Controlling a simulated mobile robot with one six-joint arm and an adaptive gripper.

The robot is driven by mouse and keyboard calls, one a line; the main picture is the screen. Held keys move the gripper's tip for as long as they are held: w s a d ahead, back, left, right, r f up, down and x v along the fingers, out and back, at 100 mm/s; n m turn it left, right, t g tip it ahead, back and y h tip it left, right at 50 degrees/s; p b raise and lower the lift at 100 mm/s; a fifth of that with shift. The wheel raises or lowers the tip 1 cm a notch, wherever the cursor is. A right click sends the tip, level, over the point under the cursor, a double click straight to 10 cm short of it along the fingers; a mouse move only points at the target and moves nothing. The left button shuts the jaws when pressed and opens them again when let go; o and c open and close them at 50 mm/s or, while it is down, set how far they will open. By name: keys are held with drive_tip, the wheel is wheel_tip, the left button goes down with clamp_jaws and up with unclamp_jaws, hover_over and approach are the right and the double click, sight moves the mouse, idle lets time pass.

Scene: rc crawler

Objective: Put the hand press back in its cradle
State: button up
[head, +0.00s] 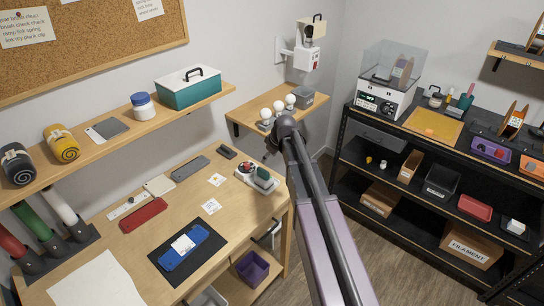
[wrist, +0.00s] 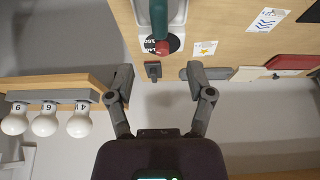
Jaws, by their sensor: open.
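A white unit with a dark dial and red knob (head: 246,168) stands at the desk's right corner in the head view. A teal-handled piece (head: 263,176), which looks like the hand press, is at its right end. In the wrist view the teal handle (wrist: 158,18) is at the top edge, cut off, with white walls of the unit (wrist: 177,22) beside it. I cannot tell whether the press sits fully in the cradle. My gripper (wrist: 162,84) is open and empty, its fingers spread below the red knob in the picture. In the head view its fingers are mostly hidden by my arm.
A small dark block (wrist: 153,70) lies on the desk near the knob. Three white bulbs (wrist: 44,122) stand on a small wall shelf (head: 240,112) close to my arm. The desk (head: 150,235) also holds a black mat (head: 160,262) with a blue item. A black rack (head: 400,170) stands right.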

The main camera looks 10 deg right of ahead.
drive_tip(key=shift+s, duration=0.1)
drive_tip(key=s+m+g+h, duration=0.1)
drive_tip(key=s+m+g, duration=0.1)
drive_tip(key=s, duration=1)
drive_tip(key=s+a+f+m+g+h, duration=0.1)
drive_tip(key=s+m, duration=0.4)
drive_tip(key=s, duration=0.8)
drive_tip(key=shift+s+a+f+g+h, duration=0.15)
drive_tip(key=shift+a+f+g+h, duration=0.15)
drive_tip(key=shift+g, duration=0.1)
